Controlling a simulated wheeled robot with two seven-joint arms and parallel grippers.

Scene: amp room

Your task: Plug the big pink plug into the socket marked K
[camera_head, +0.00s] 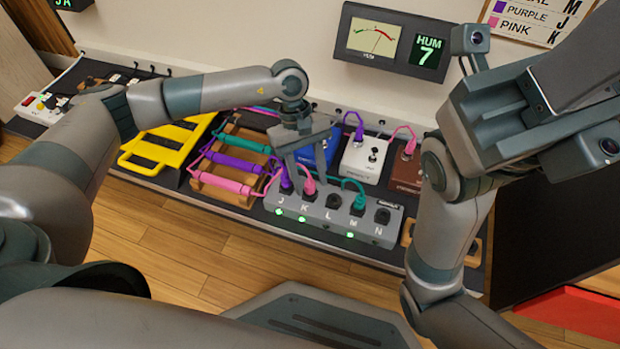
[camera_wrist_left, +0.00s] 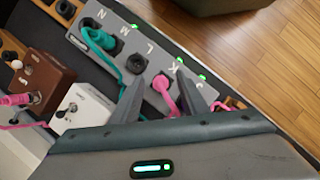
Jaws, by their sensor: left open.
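The pink plug (camera_head: 308,185) stands upright in the socket marked K of the grey power strip (camera_head: 319,214), with its pink cable attached. It also shows in the left wrist view (camera_wrist_left: 161,83). My left gripper (camera_head: 308,186) is open above the strip, its fingers on either side of the pink plug, with gaps beside it in the wrist view. A purple plug (camera_head: 285,184) sits in J, left of the pink plug. Socket L (camera_head: 333,202) is empty. A teal plug (camera_head: 359,202) is in M. My right gripper (camera_head: 470,75) is raised at the right, its fingertips unclear.
Behind the strip stand blue (camera_head: 318,154), white (camera_head: 363,158) and brown (camera_head: 407,170) pedals with cables. A wooden rack (camera_head: 228,193) of coloured cables and a yellow frame (camera_head: 165,150) lie to the left. A wall meter (camera_head: 390,45) reads HUM 7. Green lights glow by J, K and M.

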